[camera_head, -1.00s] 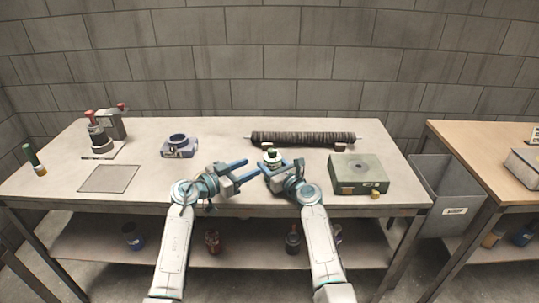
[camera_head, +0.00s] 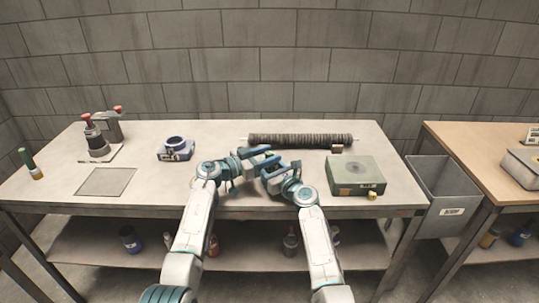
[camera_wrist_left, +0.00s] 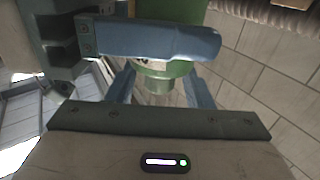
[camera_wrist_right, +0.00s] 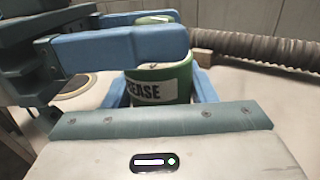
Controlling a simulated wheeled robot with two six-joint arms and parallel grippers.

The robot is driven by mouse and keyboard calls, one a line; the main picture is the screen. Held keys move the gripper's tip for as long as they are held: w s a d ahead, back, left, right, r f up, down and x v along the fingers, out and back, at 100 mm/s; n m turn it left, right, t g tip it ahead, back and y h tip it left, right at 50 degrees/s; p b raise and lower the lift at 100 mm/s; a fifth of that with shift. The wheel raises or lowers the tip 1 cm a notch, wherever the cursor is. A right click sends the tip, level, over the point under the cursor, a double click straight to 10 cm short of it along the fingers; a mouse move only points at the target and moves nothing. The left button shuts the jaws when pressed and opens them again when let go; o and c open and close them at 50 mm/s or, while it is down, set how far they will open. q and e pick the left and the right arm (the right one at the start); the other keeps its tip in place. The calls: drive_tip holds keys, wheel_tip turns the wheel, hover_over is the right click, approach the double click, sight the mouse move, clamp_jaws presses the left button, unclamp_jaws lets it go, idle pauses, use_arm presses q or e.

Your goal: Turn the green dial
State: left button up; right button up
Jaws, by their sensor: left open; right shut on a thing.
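My right gripper (camera_head: 277,174) is shut on a green canister (camera_wrist_right: 165,83) with a white label reading "EASE", held above the table's front middle. My left gripper (camera_head: 270,153) is open, close by and partly over the canister in the head view, hiding most of it. The left wrist view shows a green cylinder (camera_wrist_left: 172,12) beyond a blue finger, with a pale ring and a small green round part (camera_wrist_left: 159,83) below it. Whether that part lies between my left fingers, or touches them, I cannot tell. No dial markings are readable.
The dark ribbed tube (camera_head: 300,141) lies along the back of the table. An olive box (camera_head: 357,172) with a yellow knob stands right, a blue ring-topped fixture (camera_head: 176,150) left. A red-knobbed device (camera_head: 98,140) and green-handled tool (camera_head: 31,162) are far left.

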use_arm(q)
drive_tip(key=shift+w+d, duration=0.2)
drive_tip(key=shift+d, duration=0.15)
drive_tip(key=shift+c, duration=0.5)
drive_tip(key=c, duration=0.9)
drive_tip(key=n+t+y, duration=0.2)
drive_tip(key=t, duration=0.1)
drive_tip(key=shift+s+d+f, duration=0.1)
drive_tip(key=shift+n+t+y, duration=1)
drive_tip(key=shift+y, duration=0.2)
drive_tip(key=o, duration=1)
